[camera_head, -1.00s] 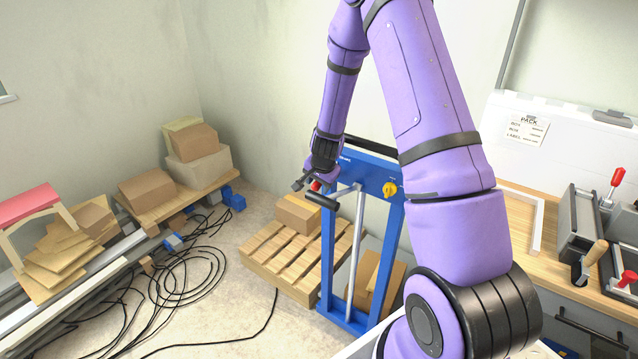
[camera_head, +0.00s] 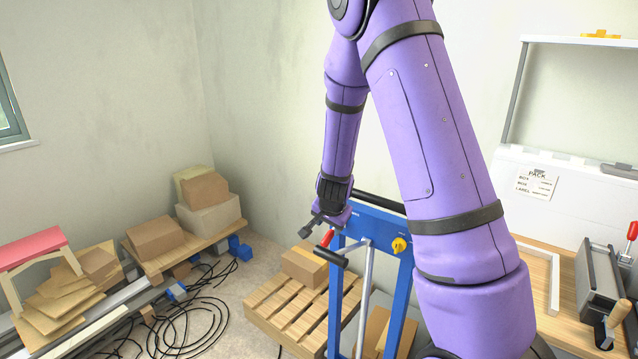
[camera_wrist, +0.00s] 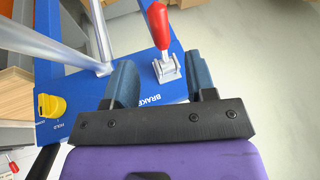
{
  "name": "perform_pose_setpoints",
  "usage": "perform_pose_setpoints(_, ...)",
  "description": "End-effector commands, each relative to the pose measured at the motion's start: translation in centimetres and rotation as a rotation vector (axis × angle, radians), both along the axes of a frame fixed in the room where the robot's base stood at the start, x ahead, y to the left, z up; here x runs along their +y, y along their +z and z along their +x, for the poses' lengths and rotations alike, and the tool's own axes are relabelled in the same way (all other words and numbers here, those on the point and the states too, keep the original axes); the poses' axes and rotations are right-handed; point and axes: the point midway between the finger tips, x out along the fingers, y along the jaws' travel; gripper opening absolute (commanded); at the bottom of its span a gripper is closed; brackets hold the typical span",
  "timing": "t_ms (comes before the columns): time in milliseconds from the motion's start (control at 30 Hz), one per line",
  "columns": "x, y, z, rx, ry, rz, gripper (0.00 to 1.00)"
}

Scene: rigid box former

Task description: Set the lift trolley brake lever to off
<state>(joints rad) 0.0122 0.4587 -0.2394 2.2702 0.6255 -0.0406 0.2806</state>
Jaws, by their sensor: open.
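The lift trolley (camera_head: 341,285) is a blue upright frame with a grey metal rod and a black handle bar. Its brake lever (camera_wrist: 158,28) has a red grip on a silver bracket, beside the printed word BRAKE on the blue panel in the wrist view. The red grip also shows in the head view (camera_head: 327,238). My gripper (camera_wrist: 165,82) is open and empty, its two blue-grey fingers apart. The lever's bracket lies just ahead of the gap between the fingers, nearer the right one; I cannot tell whether they touch. In the head view my gripper (camera_head: 316,228) is just above the lever.
A yellow knob (camera_wrist: 51,106) marked HOLD sits on the same panel; it also shows in the head view (camera_head: 399,245). A wooden pallet (camera_head: 285,308) with a cardboard box (camera_head: 304,265) stands left of the trolley. Black cables lie on the floor.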

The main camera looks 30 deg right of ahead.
Motion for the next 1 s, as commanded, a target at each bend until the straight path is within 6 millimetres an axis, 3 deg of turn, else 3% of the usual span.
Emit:
perform_pose_setpoints(567,4.0,7.7,-2.4,-0.02,0.168,0.061,0.51)
perform_pose_setpoints(1000,7.3,13.5,-5.5,-0.031,0.35,0.086,0.51)
